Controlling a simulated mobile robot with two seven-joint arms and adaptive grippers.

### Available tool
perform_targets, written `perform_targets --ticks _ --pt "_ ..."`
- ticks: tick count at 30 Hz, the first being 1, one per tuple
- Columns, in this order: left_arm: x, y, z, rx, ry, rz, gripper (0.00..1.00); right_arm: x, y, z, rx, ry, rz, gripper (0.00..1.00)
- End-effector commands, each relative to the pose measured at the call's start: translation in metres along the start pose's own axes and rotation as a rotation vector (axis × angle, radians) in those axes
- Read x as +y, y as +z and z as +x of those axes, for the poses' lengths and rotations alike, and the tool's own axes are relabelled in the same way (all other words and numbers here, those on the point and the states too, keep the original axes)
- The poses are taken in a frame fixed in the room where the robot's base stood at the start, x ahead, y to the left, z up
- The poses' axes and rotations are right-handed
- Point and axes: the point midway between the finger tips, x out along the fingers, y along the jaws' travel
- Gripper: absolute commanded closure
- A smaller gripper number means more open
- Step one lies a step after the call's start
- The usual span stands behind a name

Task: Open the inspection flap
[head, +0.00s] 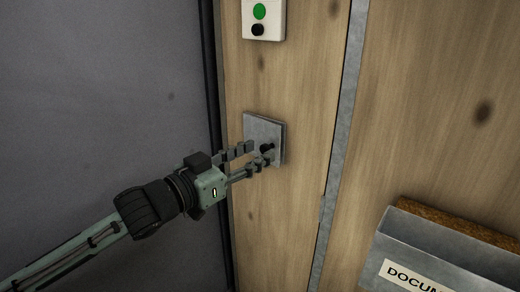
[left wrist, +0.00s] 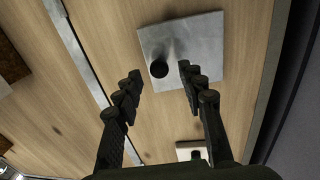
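The inspection flap (head: 262,128) is a square grey metal plate with a black knob (head: 267,148). It lies against the wooden wall and looks shut. My left gripper (head: 260,154) is in front of the flap's lower part, with its fingers apart. In the left wrist view the flap (left wrist: 205,40) is ahead, and the knob (left wrist: 159,69) appears between the tips of my open left gripper (left wrist: 160,73). No contact with the knob is visible, and how deep the tips reach around it is hard to tell. My right gripper is not in view.
A light control box (head: 276,32) with a green button and a black knob is above the flap. A grey metal document holder (head: 410,243) is on the wall at lower right. A metal strip (head: 345,125) runs down the wall between them. A dark grey surface (head: 100,80) fills the left.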

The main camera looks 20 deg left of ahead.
Motion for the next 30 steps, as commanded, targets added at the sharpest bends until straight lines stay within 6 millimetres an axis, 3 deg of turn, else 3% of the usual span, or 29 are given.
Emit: perform_targets --ticks 6,16,25,30 --pt "0.000 -0.001 0.017 0.001 0.000 0.001 0.60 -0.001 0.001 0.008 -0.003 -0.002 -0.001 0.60" --pt "0.000 0.000 0.019 -0.001 0.000 0.001 0.61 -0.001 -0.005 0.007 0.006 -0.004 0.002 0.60" --pt "0.000 0.000 0.019 -0.001 0.000 0.001 0.98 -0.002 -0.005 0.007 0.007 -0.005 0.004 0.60" --pt "0.000 0.000 0.019 0.000 0.000 0.001 1.00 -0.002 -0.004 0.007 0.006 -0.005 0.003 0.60"
